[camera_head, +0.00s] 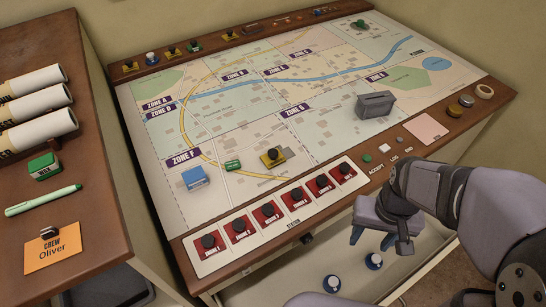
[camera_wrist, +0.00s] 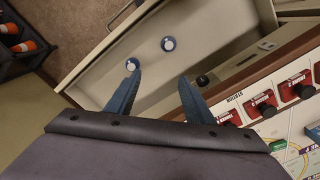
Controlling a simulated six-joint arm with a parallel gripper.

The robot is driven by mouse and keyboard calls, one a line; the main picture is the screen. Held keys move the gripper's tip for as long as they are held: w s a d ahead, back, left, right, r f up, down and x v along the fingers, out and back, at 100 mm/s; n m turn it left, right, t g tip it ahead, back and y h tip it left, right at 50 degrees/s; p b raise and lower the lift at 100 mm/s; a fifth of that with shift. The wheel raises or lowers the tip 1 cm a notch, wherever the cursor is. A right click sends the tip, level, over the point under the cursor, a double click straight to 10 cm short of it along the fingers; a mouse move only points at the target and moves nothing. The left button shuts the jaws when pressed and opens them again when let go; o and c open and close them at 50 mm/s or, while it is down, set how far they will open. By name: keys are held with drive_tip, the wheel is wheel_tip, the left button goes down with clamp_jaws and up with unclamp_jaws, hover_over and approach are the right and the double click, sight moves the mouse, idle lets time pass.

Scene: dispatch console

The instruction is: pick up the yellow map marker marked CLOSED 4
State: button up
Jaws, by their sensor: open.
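A yellow marker with a black knob (camera_head: 272,157) lies on the map board (camera_head: 235,190), left of centre. More yellow markers with black knobs stand on the back ledge, one at its left end (camera_head: 130,66), one further right (camera_head: 172,51) and another beyond a green piece (camera_head: 230,35). Their lettering is too small to read, so I cannot tell which says CLOSED 4. My gripper (camera_head: 371,238) is open and empty over the drawer at the board's front. In the wrist view its blue fingers (camera_wrist: 158,75) are apart, with nothing between them.
The open drawer (camera_head: 432,240) holds blue-and-white round pieces (camera_head: 373,260). Red engine markers (camera_head: 270,214) line the board's front edge. A grey box (camera_head: 375,104) stands upright on the map's right. Blue (camera_head: 195,177) and green (camera_head: 233,166) pieces are near the yellow marker.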

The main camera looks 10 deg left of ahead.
drive_tip(key=shift+t, duration=0.9)
drive_tip(key=w+a+r, duration=0.1)
drive_tip(key=w+a, duration=0.3)
drive_tip(key=w, duration=0.1)
drive_tip(key=w+a+r+p, duration=0.1)
drive_tip(key=w+a, duration=0.4)
drive_tip(key=w+a+r, duration=0.1)
drive_tip(key=w+a, duration=0.3)
drive_tip(key=w, duration=0.2)
drive_tip(key=shift+w+a+r+p, duration=0.1)
drive_tip(key=shift+a+r+p, duration=0.05)
drive_tip(key=shift+r+p, duration=0.15)
drive_tip(key=t+p, duration=0.1)
approach(273, 152)
drive_tip(key=shift+a+p+x, duration=0.1)
drive_tip(key=shift+p+x, duration=0.2)
drive_tip(key=shift+x, duration=0.45)
drive_tip(key=shift+a+p+x, duration=0.15)
drive_tip(key=shift+p+x, duration=0.1)
drive_tip(key=shift+x, duration=0.45)
drive_tip(key=shift+w+d+f+p, duration=0.1)
drive_tip(key=shift+d+f+p, duration=0.05)
drive_tip(key=shift+f+p, duration=0.3)
drive_tip(key=p+x, duration=0.1)
drive_tip(key=x, duration=0.2)
drive_tip(key=shift+d+f+p, duration=0.1)
drive_tip(key=shift+d+p, duration=0.1)
drive_tip(key=shift+p, duration=0.15)
drive_tip(key=shift+w+f, duration=0.1)
drive_tip(key=shift+f, duration=0.5)
